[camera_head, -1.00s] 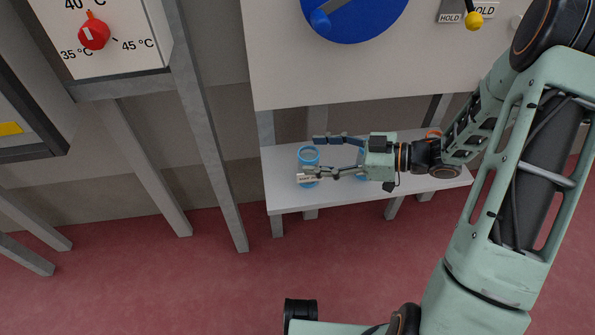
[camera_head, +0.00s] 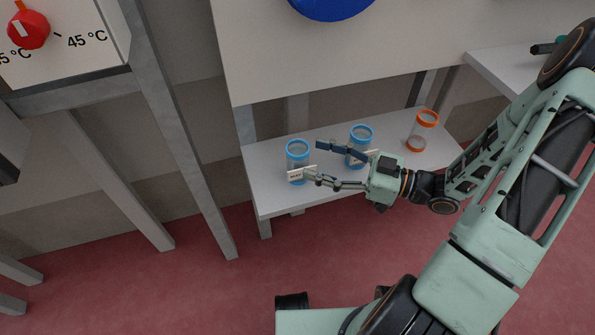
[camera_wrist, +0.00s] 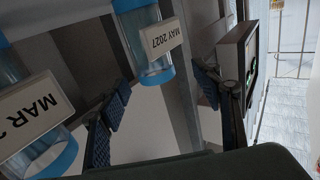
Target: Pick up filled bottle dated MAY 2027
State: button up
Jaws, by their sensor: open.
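The bottle labelled MAY 2027 (camera_wrist: 146,42) is clear with blue ends and shows ahead of my fingers in the wrist view. It appears to be the left blue-ended bottle (camera_head: 298,150) on the white shelf in the head view. I cannot tell its fill level. My gripper (camera_head: 314,158) is open and empty. Its fingertips are just right of that bottle, the lower one close to its label. In the wrist view the two dark fingers (camera_wrist: 160,104) are spread apart. A second blue-ended bottle (camera_head: 361,134) is behind the upper finger; its label (camera_wrist: 32,110) starts with MAR.
An orange-ended bottle (camera_head: 426,124) stands at the right of the white shelf (camera_head: 280,202). A grey post (camera_head: 180,130) rises left of the shelf. A large white panel (camera_head: 400,50) with a blue disc overhangs it. Red floor lies in front.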

aim_at(297, 151)
jog(key=shift+w+b+x, duration=0.2)
jog(key=shift+b+x, duration=0.25)
jog(key=shift+x, duration=1)
jog(key=shift+w+b+x, duration=0.2)
jog(key=shift+b+x, duration=0.2)
jog(key=shift+x, duration=1.1)
jog(key=shift+d, duration=0.15)
grip_shut()
